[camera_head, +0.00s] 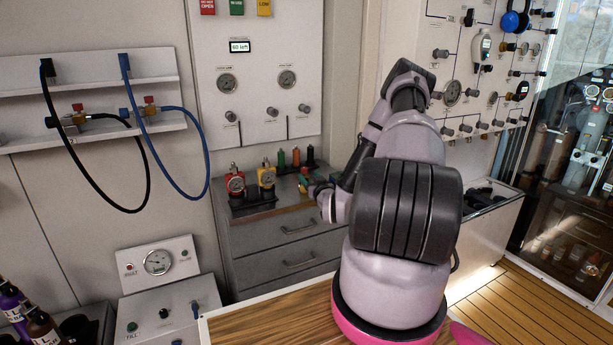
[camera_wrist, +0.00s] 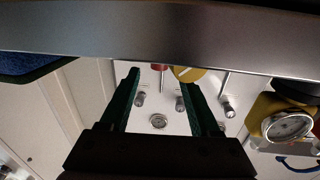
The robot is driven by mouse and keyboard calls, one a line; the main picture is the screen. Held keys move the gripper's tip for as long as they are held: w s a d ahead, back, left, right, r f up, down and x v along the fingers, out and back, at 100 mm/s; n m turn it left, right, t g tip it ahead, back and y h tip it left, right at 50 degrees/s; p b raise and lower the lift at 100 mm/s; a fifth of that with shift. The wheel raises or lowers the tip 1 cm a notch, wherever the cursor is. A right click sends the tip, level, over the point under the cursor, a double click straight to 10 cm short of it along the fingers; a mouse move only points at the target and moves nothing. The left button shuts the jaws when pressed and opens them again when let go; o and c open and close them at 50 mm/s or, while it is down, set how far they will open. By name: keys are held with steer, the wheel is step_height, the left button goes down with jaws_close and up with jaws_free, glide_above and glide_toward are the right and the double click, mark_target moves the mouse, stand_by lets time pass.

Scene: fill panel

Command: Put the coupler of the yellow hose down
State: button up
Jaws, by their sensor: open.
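My gripper (camera_head: 318,187) is low over the grey drawer cabinet in the head view, partly hidden by my own arm. In the wrist view its two dark green fingers (camera_wrist: 160,82) stand apart with a clear gap. A rounded yellow piece (camera_wrist: 188,74) shows near the right fingertip, and a small red piece (camera_wrist: 160,68) shows by the gap. I cannot tell whether either touches a finger. A small yellow piece (camera_head: 302,185) also shows beside my gripper in the head view. I cannot make out a yellow hose or say for sure which piece is its coupler.
Red (camera_head: 235,182) and yellow (camera_head: 266,175) gauge units stand left of my gripper on the cabinet top (camera_head: 275,216). Small green, orange and dark bottles stand behind. Black (camera_head: 73,165) and blue (camera_head: 160,160) hoses hang at left. A panel (camera_head: 262,75) rises behind.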

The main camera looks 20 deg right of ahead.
steer(key=shift+y, duration=0.3)
steer(key=s, duration=0.7)
steer(key=shift+a+r, duration=0.35)
steer(key=shift+r, duration=0.05)
steer(key=s+a+r+g, duration=0.15)
steer(key=r+g, duration=0.25)
steer(key=r, duration=0.7)
steer(key=a+r+g, duration=0.3)
steer(key=r+g, duration=0.1)
steer(key=r, duration=0.8)
steer(key=s+a+r+m+g+y, duration=0.1)
steer(key=s+a+r, duration=0.3)
steer(key=s, duration=0.4)
steer(key=s+a+r+m+g+y, duration=0.1)
steer(key=s+a+r, duration=0.3)
steer(key=s, duration=0.5)
steer(key=s+a+r+g+y, duration=0.1)
steer(key=s+a+r, duration=0.3)
steer(key=s, duration=0.5)
steer(key=shift+s+a+r+m, duration=0.25)
steer(key=shift+a+r+m, duration=0.15)
steer(key=shift+r, duration=0.5)
